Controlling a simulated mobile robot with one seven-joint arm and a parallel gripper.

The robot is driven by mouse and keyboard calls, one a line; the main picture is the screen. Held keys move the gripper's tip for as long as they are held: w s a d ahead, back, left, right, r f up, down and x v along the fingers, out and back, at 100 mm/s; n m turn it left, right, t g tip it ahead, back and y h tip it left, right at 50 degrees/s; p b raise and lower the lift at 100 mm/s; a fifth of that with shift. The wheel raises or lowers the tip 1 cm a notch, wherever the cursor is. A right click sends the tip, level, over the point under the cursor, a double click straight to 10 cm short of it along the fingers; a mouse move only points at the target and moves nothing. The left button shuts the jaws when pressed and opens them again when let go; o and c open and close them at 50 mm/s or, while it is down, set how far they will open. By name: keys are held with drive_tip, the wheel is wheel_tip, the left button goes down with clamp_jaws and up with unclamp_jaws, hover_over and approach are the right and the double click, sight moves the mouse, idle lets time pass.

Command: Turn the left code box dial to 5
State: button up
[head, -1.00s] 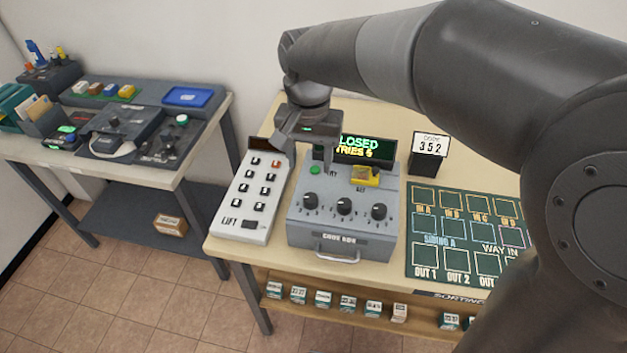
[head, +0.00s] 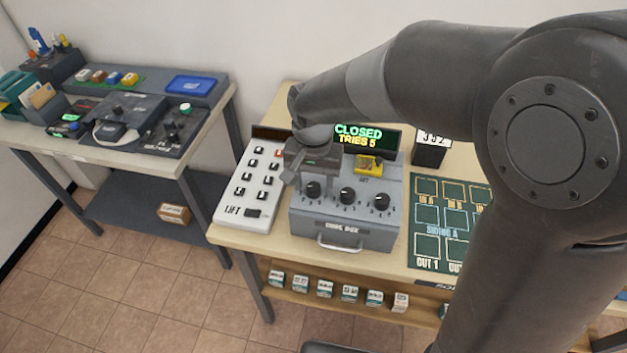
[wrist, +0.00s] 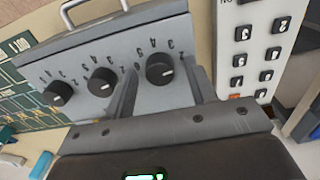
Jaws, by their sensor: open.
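The grey code box (head: 341,229) stands on the table with three black dials in a row on its sloped top. The left dial (head: 313,188) is the rightmost one in the wrist view (wrist: 159,69), with printed digits around it; its exact setting is too small to tell. My gripper (head: 309,181) is just behind and above the left dial. In the wrist view its open fingers (wrist: 162,92) stand one on each side of this dial, and nothing is gripped. The middle dial (head: 347,196) and right dial (head: 382,201) are clear of the fingers.
The display (head: 365,138) behind the box reads CLOSED, TRIES 5. A button panel marked LIFT (head: 250,185) stands close to the left. A yellow part (head: 369,164) sits behind the dials. The code card (head: 432,142) is partly hidden by my arm.

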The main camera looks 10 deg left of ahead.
drive_tip(key=c, duration=1)
drive_tip(key=shift+o, duration=0.2)
drive_tip(key=shift+n, duration=0.3)
drive_tip(key=n, duration=0.4)
drive_tip(key=shift+n, duration=0.3)
drive_tip(key=n, duration=0.4)
drive_tip(key=shift+n, duration=0.3)
drive_tip(key=n, duration=0.3)
drive_tip(key=shift+n, duration=0.3)
drive_tip(key=n, duration=0.3)
drive_tip(key=shift+n, duration=0.4)
drive_tip(key=n, duration=0.6)
drive_tip(key=shift+n, duration=0.3)
